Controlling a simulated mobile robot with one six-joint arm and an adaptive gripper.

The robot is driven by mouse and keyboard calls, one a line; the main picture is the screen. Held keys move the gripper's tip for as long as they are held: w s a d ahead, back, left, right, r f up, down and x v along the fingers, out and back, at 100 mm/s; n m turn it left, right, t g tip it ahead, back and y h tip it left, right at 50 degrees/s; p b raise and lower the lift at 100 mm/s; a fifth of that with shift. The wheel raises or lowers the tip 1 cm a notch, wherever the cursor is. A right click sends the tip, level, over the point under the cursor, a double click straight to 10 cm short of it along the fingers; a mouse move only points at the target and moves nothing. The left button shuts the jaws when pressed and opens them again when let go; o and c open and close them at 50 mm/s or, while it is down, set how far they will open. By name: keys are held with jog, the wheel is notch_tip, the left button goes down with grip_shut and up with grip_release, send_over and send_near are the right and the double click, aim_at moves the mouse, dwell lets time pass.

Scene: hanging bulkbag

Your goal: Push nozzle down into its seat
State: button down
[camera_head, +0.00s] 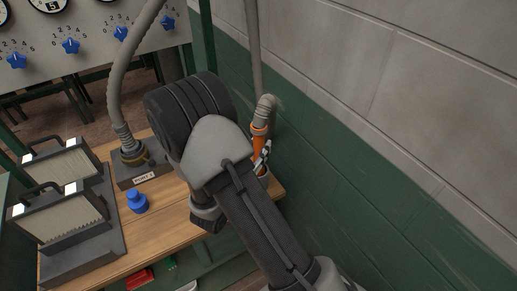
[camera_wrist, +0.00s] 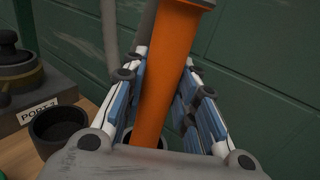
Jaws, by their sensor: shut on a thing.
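The orange nozzle (camera_head: 259,138) stands near the wall at the table's right end, with a grey hose bending down from its top. In the wrist view the nozzle (camera_wrist: 168,65) runs between the two blue-padded fingers of my gripper (camera_wrist: 163,95), slightly tilted. My gripper (camera_head: 265,156) is shut on it. The nozzle's lower end meets a round dark rim, the seat (camera_wrist: 163,142), mostly hidden behind my gripper's body. How deep the nozzle sits in it cannot be told.
An empty dark cup (camera_wrist: 58,130) stands left of the nozzle. A labelled port block (camera_head: 140,172) with a hose, a blue knob-like piece (camera_head: 137,201) and two filter-like panels (camera_head: 62,215) are on the wooden table (camera_head: 170,230). The green wall (camera_head: 340,160) is close on the right.

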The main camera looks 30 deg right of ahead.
jog(key=shift+f, duration=0.15)
jog(key=shift+f+b, duration=0.5)
jog(key=shift+b, duration=0.05)
jog(key=shift+f+b, duration=1.3)
jog(key=shift+f, duration=0.3)
dwell(0.4)
jog(key=c, duration=1.2)
grip_release()
